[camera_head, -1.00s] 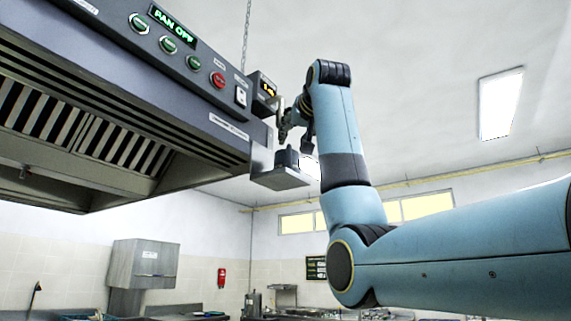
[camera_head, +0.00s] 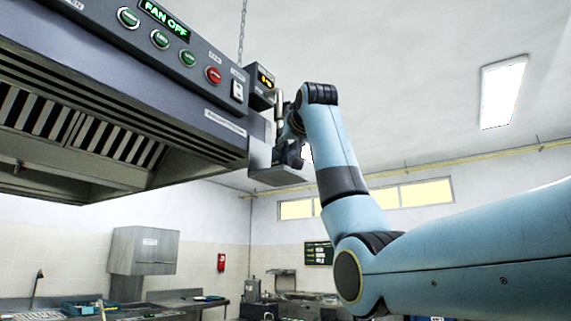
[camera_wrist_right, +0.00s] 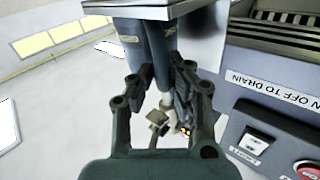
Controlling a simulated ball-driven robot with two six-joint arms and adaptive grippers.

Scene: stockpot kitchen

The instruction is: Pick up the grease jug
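The grease jug, a small dark blue-grey vessel (camera_head: 291,152), stands on the grey metal tray (camera_head: 277,177) at the end of the hood. In the right wrist view, turned upside down, the jug (camera_wrist_right: 128,38) stands against the tray (camera_wrist_right: 150,9) at the top. My right gripper (camera_head: 298,158) is at the jug in the head view. In the wrist view its two fingers (camera_wrist_right: 163,75) are apart, with their tips by the jug's near side. I cannot tell whether they touch it. My left gripper is not in view.
The hood's control panel (camera_head: 165,38) has a "FAN OFF" display, green buttons, a red button and a white switch (camera_head: 237,91). The hood (camera_head: 90,120) fills the upper left. A chain hangs behind it. Counters (camera_head: 175,298) lie far below.

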